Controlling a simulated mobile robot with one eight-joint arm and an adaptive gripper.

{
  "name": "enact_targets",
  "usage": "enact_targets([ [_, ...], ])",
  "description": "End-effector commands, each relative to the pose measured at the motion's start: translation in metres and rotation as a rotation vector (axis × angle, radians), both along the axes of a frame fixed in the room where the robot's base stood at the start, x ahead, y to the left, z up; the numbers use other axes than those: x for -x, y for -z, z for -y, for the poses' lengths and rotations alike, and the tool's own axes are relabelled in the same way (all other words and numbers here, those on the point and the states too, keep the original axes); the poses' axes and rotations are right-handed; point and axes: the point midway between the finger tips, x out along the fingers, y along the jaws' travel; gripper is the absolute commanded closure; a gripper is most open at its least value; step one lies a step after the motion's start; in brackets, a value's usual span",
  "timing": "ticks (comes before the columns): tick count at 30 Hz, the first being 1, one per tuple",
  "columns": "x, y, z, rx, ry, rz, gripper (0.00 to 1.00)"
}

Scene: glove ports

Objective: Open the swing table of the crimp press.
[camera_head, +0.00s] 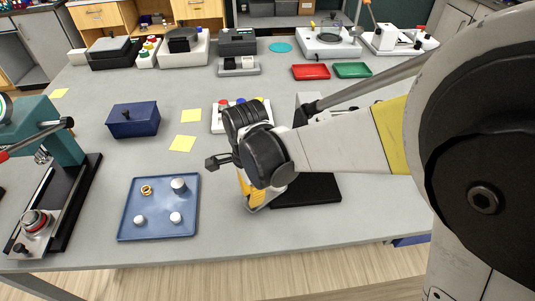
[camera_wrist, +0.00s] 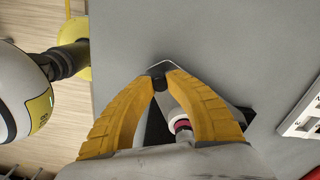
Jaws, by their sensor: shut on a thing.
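The crimp press stands right of the blue tray in the head view, mostly hidden behind my arm; its black base (camera_head: 310,190) shows below. Its light grey swing table (camera_head: 258,206) shows beside the base, under my gripper (camera_head: 246,190). In the wrist view the yellow fingers close together at the plate's pointed end (camera_wrist: 162,63). My gripper (camera_wrist: 158,76) is shut on a small dark knob (camera_wrist: 158,71) there. A white and pink-red round part (camera_wrist: 180,124) sits on the plate between the fingers. How far the table is swung out is hard to tell.
A blue tray (camera_head: 128,222) with small parts lies left of my gripper. A teal press (camera_head: 62,150) stands at the far left. A dark blue box (camera_head: 133,120) and yellow notes (camera_head: 183,144) lie behind the tray. The bench's front edge runs close by.

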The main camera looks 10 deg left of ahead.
Motion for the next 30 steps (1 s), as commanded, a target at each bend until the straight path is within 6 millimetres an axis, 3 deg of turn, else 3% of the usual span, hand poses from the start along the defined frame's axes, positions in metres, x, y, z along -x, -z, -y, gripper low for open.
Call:
enact_targets([
  [20,-0.001,0.0001,-0.0071,0.0,0.036,0.0,1.0],
  [21,-0.001,0.0001,-0.0071,0.0,0.036,0.0,0.8],
  [23,-0.001,0.0001,-0.0071,0.0,0.036,0.0,0.62],
  [24,-0.001,0.0001,-0.0071,0.0,0.036,0.0,0.57],
  [30,-0.0011,0.0,-0.0071,0.0,0.036,0.0,0.57],
])
